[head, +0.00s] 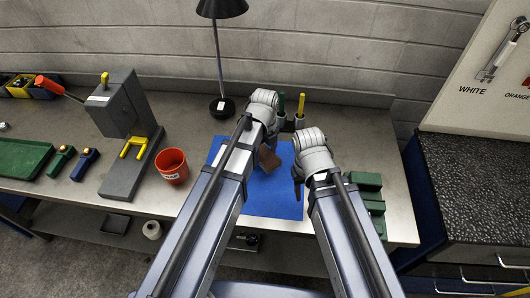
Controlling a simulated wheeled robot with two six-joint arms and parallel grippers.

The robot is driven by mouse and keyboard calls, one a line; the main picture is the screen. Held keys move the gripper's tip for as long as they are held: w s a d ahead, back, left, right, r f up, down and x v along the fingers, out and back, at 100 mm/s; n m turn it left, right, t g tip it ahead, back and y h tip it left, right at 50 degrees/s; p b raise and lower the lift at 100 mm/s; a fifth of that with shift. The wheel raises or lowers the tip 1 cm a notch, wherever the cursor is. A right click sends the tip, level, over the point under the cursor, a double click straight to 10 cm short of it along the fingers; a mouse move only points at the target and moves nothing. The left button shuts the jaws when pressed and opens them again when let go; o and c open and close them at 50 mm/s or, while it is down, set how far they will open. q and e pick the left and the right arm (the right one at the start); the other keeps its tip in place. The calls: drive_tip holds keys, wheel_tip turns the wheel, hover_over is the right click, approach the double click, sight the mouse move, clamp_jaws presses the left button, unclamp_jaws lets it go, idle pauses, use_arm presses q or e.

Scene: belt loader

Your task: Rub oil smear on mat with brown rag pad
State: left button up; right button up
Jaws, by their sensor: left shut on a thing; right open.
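The blue mat (272,204) lies on the grey workbench, partly covered by both my arms. A brown rag pad (268,158) shows over the mat at my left gripper (264,142). My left gripper is shut on the pad; its fingers are mostly hidden behind the wrist. I cannot tell whether the pad touches the mat. My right gripper (298,186) is open over the right part of the mat, apart from the pad. No oil smear can be made out on the visible part of the mat.
A red cup (172,166) stands left of the mat, near a grey press (125,115). A black lamp (221,107) and a holder with green and yellow handles (300,106) stand behind. A green block (368,190) is at the right. A green tray (22,158) lies far left.

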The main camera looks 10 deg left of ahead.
sight(265, 154)
use_arm(q)
drive_tip(key=shift+r, duration=0.4)
wheel_tip(265, 154, up, 3)
drive_tip(key=p, duration=0.3)
drive_tip(key=shift+a, duration=0.1)
idle(0.5)
